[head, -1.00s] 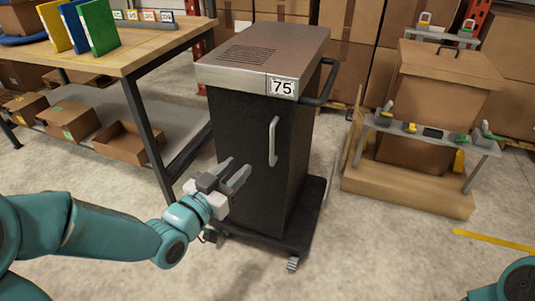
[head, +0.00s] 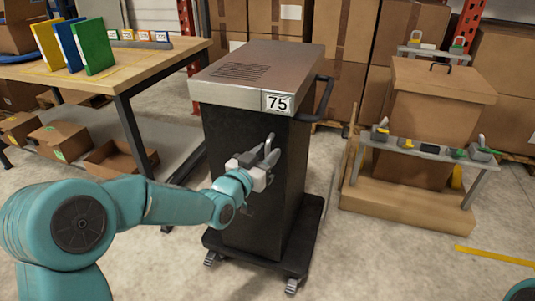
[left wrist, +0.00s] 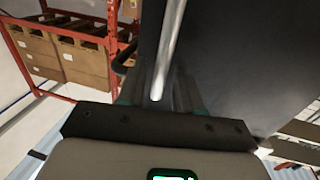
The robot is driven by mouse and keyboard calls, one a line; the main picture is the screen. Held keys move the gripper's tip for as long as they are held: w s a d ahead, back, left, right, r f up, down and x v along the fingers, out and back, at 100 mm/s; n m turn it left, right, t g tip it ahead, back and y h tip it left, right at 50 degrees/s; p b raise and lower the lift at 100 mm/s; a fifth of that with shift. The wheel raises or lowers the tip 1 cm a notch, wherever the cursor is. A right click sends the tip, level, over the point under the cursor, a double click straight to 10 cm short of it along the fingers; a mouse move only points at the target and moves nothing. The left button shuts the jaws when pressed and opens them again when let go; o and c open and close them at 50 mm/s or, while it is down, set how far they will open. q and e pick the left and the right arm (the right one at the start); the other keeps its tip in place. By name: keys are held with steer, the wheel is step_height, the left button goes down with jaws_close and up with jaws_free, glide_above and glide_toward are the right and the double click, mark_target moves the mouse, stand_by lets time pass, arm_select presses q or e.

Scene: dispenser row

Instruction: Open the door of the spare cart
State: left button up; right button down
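The spare cart (head: 240,180) is a dark cabinet with a grey metal top and a "75" label, on a black wheeled base. Its front door looks closed. The upright metal door handle (head: 269,142) is partly hidden by my left gripper (head: 268,157). In the left wrist view the handle (left wrist: 171,45) is a shiny bar running down between the fingers of my left gripper (left wrist: 160,90). The fingers look apart, one on each side of the bar; contact cannot be made out. My right gripper is out of view.
A workbench (head: 150,62) with colored binders stands at the left, with cardboard boxes below. At the right, a cardboard box (head: 425,110) and a small rack (head: 400,148) with padlocks sit on a wooden pallet. Floor in front of the cart is clear.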

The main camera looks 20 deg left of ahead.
arm_select(q)
steer(key=shift+w+d, duration=0.15)
steer(key=shift+w, duration=0.3)
jaws_close()
steer(key=shift+s, duration=0.1)
